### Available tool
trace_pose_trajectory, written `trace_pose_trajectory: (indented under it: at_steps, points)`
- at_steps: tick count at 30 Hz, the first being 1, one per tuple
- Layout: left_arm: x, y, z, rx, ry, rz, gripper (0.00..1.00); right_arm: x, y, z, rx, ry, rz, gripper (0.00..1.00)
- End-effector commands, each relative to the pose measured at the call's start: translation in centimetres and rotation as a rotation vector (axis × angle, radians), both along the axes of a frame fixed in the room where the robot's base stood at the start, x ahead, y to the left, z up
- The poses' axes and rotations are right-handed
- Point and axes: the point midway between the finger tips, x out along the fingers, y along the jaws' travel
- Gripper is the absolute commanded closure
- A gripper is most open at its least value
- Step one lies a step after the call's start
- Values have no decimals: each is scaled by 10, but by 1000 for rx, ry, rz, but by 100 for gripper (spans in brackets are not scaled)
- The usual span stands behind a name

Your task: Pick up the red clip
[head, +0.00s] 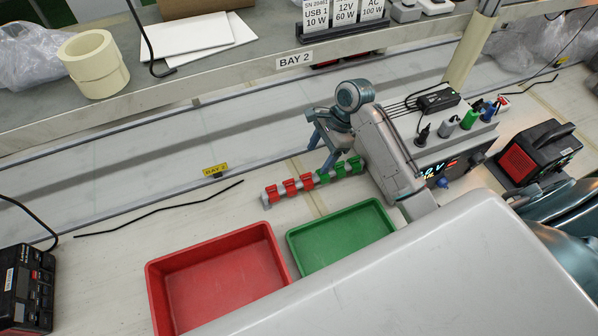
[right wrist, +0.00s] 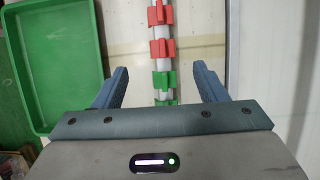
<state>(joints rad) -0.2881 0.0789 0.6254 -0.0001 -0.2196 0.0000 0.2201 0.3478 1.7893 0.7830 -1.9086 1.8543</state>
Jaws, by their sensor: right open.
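Several red clips (head: 290,187) sit in a row on the left half of a grey-white bar in the head view, with several green clips (head: 339,170) on its right half. In the right wrist view, a red clip (right wrist: 161,49) and a green clip (right wrist: 164,80) show on the white bar ahead of my fingers. My right gripper (head: 322,157) is open and empty over the green part of the row. In the right wrist view my right gripper (right wrist: 162,80) has its two blue fingers spread on either side of the bar. My left gripper is not in view.
A red tray (head: 215,245) and a green tray (head: 290,236) stand in front of the bar. A power unit (head: 462,150) with coloured plugs is right of it. The BAY 2 shelf (head: 230,89) runs behind. A black cable (head: 160,209) lies to the left.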

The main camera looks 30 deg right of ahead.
Motion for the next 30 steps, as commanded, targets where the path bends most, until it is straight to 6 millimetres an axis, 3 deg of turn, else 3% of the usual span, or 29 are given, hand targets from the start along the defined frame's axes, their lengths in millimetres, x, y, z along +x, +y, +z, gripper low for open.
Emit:
trace_pose_trajectory:
  at_steps: [9, 14, 17, 24, 30]
  points:
    - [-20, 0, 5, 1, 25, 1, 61, 2, 17, -41, 6, 9, -11, 35]
    - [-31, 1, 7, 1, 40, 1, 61, 3, 21, -51, 5, 7, -10, 35]
    - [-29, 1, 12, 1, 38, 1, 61, 4, 24, -61, 5, 10, -9, 35]
    - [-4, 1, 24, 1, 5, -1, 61, 7, 34, -94, 5, 9, -8, 35]
    - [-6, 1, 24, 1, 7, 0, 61, 8, 36, -101, 3, 5, -8, 35]
